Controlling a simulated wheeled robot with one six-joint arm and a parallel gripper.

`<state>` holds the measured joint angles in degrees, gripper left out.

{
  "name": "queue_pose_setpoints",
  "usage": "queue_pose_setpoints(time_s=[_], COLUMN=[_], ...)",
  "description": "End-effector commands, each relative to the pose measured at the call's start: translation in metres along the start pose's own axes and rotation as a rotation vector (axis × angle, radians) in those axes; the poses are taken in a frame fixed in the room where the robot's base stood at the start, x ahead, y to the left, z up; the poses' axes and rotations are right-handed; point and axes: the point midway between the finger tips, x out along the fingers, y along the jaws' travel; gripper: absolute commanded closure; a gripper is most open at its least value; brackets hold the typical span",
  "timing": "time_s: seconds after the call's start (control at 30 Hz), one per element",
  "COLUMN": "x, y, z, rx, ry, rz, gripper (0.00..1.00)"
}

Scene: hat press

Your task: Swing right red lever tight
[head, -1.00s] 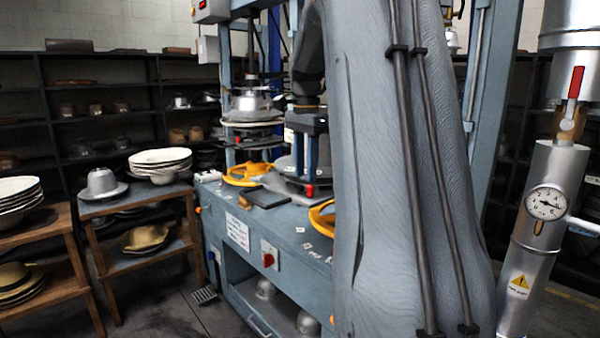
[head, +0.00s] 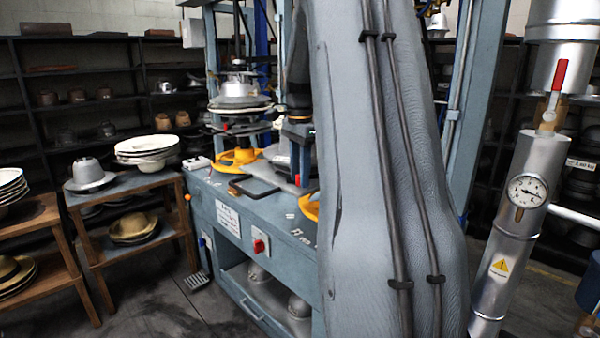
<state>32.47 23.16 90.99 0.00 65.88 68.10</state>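A red lever (head: 560,75) stands upright on a brass valve (head: 551,112) on the silver pipe at the right. A small red piece (head: 297,180) also shows below my gripper at the press; whether it is a lever is too small to tell. My gripper (head: 296,170) appears to point down over the blue press bench, well left of the pipe lever. My large grey arm covers much of it, and its finger opening is unclear. Nothing is seen in its grasp.
A pressure gauge (head: 527,190) sits on the pipe below the valve. Yellow handwheels (head: 237,158) and a red switch (head: 259,246) are on the blue bench (head: 225,195). Wooden stands with hats (head: 135,228) are at the left, dark shelves behind. Some floor is bare at front left.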

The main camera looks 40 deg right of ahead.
Motion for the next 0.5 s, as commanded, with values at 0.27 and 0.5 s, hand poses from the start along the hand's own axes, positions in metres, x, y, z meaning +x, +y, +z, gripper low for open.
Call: queue_pose_setpoints(time_s=[0.27, 0.5], x=[-0.0003, -0.0006], y=[-0.0001, 0.0001], z=[0.0, 0.0002], rx=[0.0, 0.005], ry=[0.0, 0.0], rz=[0.0, 0.0], gripper=[0.94, 1.0])
